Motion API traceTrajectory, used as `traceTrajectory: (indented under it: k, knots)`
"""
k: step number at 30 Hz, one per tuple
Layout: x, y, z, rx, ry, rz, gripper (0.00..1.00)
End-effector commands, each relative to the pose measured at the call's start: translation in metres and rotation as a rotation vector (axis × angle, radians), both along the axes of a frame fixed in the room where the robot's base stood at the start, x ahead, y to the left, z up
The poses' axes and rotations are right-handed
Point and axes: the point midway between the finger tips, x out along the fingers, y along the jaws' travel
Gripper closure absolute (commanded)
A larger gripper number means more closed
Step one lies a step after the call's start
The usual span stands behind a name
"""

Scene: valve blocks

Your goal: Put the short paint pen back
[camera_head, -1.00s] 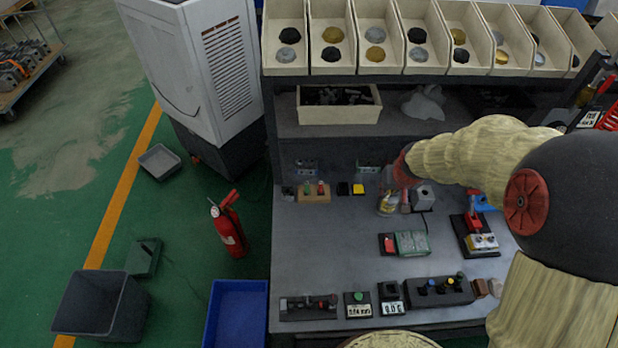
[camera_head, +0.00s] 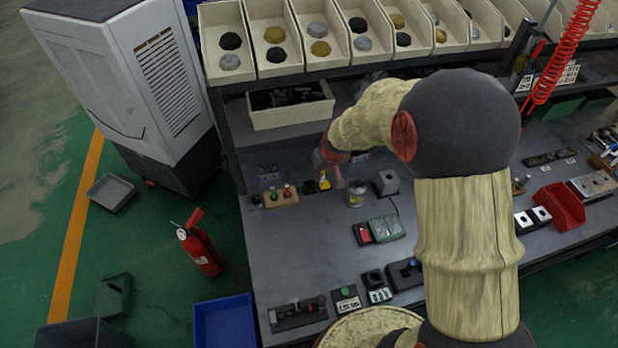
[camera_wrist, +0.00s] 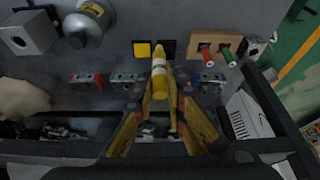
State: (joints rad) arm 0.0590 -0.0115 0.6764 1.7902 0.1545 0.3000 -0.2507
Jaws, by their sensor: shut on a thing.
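My gripper (camera_wrist: 160,112) is shut on a yellow paint pen (camera_wrist: 160,76), whose narrow end points up in the wrist view. A wooden stand (camera_wrist: 216,41) sits to the upper right of the held pen, apart from it. The stand carries a red pen (camera_wrist: 206,56) and a green pen (camera_wrist: 229,57). In the head view my gripper (camera_head: 330,160) is over the back of the bench, to the right of the wooden stand (camera_head: 281,198). The held pen is hard to tell apart from the yellow square in that view.
A yellow square (camera_wrist: 142,50) and a black square lie close to the pen. A metal jar (camera_wrist: 91,20) and a grey block (camera_wrist: 31,34) are to the left in the wrist view. Small terminal blocks (camera_wrist: 128,78) line the back. The bench front (camera_head: 290,260) has bare room.

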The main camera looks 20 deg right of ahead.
Motion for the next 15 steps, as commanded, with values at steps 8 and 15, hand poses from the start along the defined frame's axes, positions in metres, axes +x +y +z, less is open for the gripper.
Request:
traceTrajectory:
  k: [8, 15]
  knots:
    - [0.048, 0.014, -0.041, 0.001, 0.003, 0.000, 1.00]
    - [0.070, 0.019, -0.064, 0.000, -0.001, 0.000, 1.00]
